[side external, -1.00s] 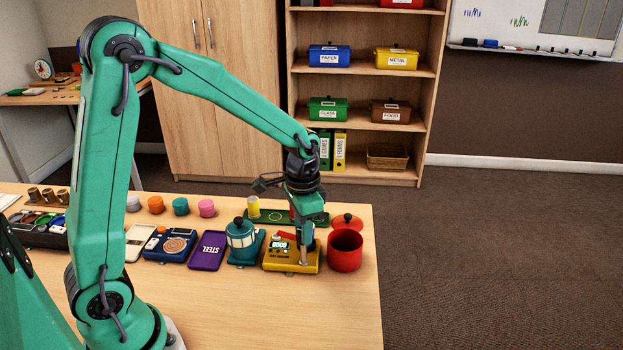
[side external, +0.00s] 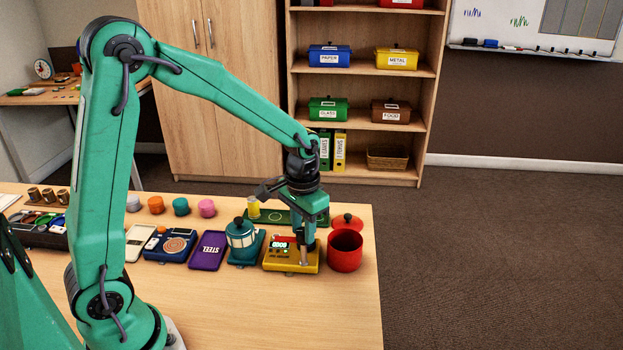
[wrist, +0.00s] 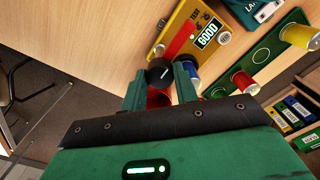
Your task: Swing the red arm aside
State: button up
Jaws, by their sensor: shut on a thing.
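The red arm (wrist: 180,42) lies across the yellow tester (wrist: 166,37), beside a display (wrist: 207,34) reading GOOD. In the wrist view it runs down to a round black knob (wrist: 160,71) between my fingertips. My gripper (wrist: 159,78) is shut on this knob, which looks like the end of the red arm; the exact contact is partly hidden. In the side view my gripper (side external: 304,262) points down at the right part of the yellow tester (side external: 278,265). The red arm (side external: 281,239) shows there as a small strip behind the display.
A red pot (side external: 345,256) stands close right of the tester, with a red lid (side external: 347,223) behind it. A blue spool-like cylinder (wrist: 192,74) is beside my right finger. A green board (wrist: 258,60) lies behind.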

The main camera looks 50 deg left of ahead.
aim_at(303, 231)
jog(key=o, duration=1)
jog(key=shift+c, duration=0.2)
jog(key=shift+r, duration=0.1)
jog(key=shift+r, duration=3.85)
jog(key=shift+s+r, duration=0.35)
jog(key=shift+r, duration=0.1)
jog(key=s+r+t, duration=0.2)
jog(key=s+r, duration=0.1)
jog(key=s, duration=0.5)
jog(key=s+r+t, duration=0.2)
jog(key=s+t, duration=0.1)
jog(key=s, duration=0.5)
jog(key=shift+r+t, duration=0.3)
jog(key=shift+r, duration=0.1)
